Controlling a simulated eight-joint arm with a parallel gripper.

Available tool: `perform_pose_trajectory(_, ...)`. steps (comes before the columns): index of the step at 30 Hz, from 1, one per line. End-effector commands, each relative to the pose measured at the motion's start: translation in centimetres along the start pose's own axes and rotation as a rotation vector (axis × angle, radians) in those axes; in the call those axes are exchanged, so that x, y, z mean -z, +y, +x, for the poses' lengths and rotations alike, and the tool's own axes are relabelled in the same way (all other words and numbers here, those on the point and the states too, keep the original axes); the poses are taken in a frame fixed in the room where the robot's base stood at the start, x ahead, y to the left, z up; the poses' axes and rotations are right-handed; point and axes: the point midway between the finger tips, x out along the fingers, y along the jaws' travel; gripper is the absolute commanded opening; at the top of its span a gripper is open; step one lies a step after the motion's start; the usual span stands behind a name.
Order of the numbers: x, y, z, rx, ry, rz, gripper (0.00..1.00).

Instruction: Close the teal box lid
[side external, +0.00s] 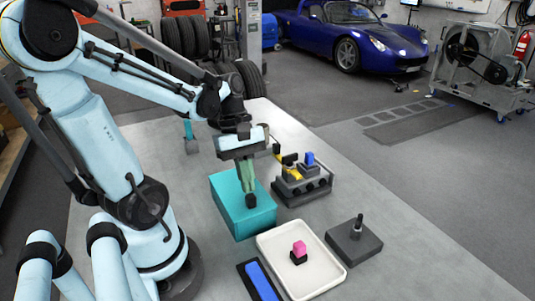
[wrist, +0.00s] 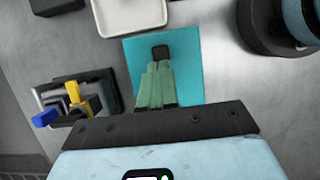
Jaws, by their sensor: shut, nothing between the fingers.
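The teal box (side external: 256,223) stands on the table in front of my arm. In the side view its teal top lies flat over the walls, with no gap that I can make out. The lid also shows from above in the wrist view (wrist: 188,60). My gripper (side external: 250,196) points down over the top, its green fingers together and empty. In the wrist view my gripper (wrist: 160,62) reaches over the middle of the lid. A small black piece shows at the fingertips; whether it is a lid knob or part of the fingers, and whether it touches, I cannot tell.
A grey rack (side external: 302,188) with yellow and blue pieces stands close right of the box. A white tray (side external: 330,278) holds a pink and black piece. A dark block (side external: 366,248) with a peg and a blue bar (side external: 262,281) lie nearby. The table's right side is free.

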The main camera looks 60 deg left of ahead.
Motion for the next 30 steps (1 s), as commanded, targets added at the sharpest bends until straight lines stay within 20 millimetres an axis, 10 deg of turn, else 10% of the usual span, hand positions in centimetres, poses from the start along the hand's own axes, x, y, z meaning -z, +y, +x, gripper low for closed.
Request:
perform_pose_trajectory(14,3.7,0.0,-1.5,-0.001,0.0,-0.007,0.0)
perform_pose_trajectory(30,3.7,0.0,-9.1,0.0,-0.001,-0.001,0.0)
